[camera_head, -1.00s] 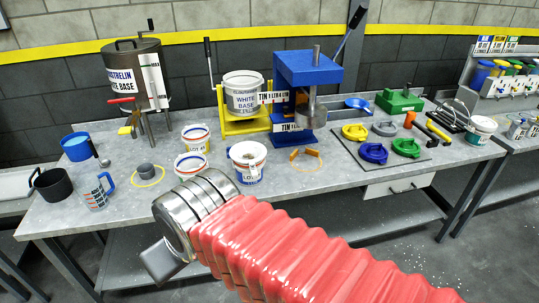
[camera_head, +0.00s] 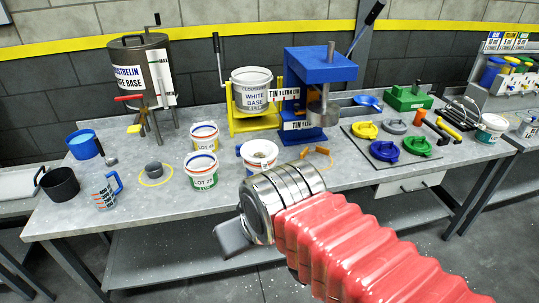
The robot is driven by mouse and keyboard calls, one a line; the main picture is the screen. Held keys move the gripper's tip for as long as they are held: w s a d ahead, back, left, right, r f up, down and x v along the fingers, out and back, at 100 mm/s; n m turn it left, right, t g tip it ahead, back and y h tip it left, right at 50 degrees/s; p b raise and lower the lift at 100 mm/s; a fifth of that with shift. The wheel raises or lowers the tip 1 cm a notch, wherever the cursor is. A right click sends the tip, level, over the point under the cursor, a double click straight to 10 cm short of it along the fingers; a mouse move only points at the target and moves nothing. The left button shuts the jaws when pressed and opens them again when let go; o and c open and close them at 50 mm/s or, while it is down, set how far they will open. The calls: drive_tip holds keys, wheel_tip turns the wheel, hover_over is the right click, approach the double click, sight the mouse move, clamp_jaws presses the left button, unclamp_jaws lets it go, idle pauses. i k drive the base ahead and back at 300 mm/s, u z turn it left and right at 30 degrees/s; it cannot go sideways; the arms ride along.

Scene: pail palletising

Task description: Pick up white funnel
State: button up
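A blue funnel-like scoop (camera_head: 368,102) lies at the back of the bench, right of the blue press. My gripper (camera_head: 232,238) shows as a grey flat piece below a ribbed metal cuff, at the end of my red-sleeved arm. It is in front of the bench's front edge, and its fingers are not clear enough to judge. The cuff partly hides a white pail (camera_head: 259,150). Two more white pails, one at the front (camera_head: 202,172) and one behind it (camera_head: 204,134), stand to its left.
The grey bench (camera_head: 120,215) also holds a blue press (camera_head: 318,70), a tilting white-base pail (camera_head: 252,92), a mixing tank (camera_head: 143,70), a black pot (camera_head: 60,184) and a jug (camera_head: 104,190). Coloured clamps (camera_head: 385,150) lie on a mat at right.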

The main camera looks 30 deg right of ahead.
sight(257, 153)
drive_tip(key=u, duration=0.05)
drive_tip(key=i, duration=1)
drive_tip(key=z, duration=0.05)
